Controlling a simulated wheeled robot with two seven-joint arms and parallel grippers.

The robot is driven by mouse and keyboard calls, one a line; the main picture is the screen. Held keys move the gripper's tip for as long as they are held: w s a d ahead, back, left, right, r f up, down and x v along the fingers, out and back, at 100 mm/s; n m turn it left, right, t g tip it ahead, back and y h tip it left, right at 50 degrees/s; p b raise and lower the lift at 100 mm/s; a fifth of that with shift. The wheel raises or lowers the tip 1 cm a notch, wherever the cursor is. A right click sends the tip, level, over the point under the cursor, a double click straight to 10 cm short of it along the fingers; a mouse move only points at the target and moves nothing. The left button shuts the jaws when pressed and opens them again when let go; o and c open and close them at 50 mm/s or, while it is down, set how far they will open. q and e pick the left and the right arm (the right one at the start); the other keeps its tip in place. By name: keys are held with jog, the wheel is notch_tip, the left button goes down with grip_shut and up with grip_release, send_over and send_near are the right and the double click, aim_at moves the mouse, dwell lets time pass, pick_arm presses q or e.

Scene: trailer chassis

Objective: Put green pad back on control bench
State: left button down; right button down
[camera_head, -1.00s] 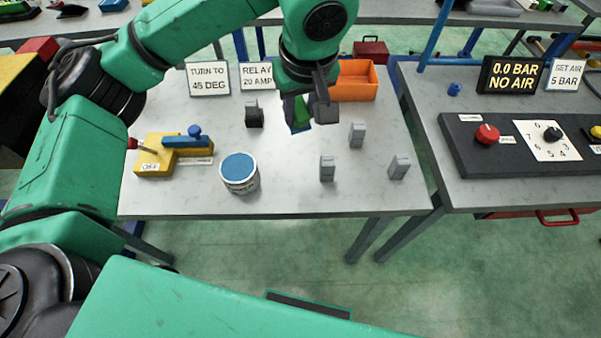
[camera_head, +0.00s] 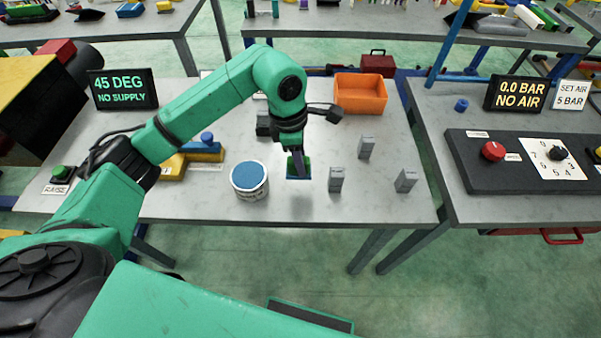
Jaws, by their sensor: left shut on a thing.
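My left gripper (camera_head: 298,168) is shut on the green pad (camera_head: 307,170), which has a blue lower edge. The gripper points down over the front middle part of the grey control bench (camera_head: 270,208). The pad is between the tin with a blue top and the grey blocks. The fingers hide part of the pad, and I cannot tell whether it touches the bench. My right gripper is not in view.
A white tin with a blue top (camera_head: 250,181) stands left of the pad. Grey blocks (camera_head: 336,180) stand close on its right. An orange bin (camera_head: 360,93) is behind. A yellow and blue valve fixture (camera_head: 204,152) is partly behind my arm. The bench front edge is clear.

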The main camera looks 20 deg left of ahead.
pick_arm(q)
notch_tip(320, 180, down, 6)
jog(key=shift+d+f+p, duration=0.1)
jog(key=shift+f+p, duration=0.1)
jog(key=shift+p, duration=0.55)
jog(key=shift+f, duration=0.55)
jog(key=c, duration=0.5)
grip_release()
jog(key=shift+c, duration=0.2)
jog(key=r+b, duration=0.1)
jog(key=r, duration=0.3)
jog(key=a+r+b, duration=0.1)
jog(key=r+b, duration=0.1)
jog(key=r, duration=0.2)
jog(key=r+b, duration=0.1)
jog(key=r, duration=0.3)
jog(key=shift+s+a+r, duration=0.1)
jog(key=shift+s+a, duration=0.1)
jog(key=shift+a, duration=0.2)
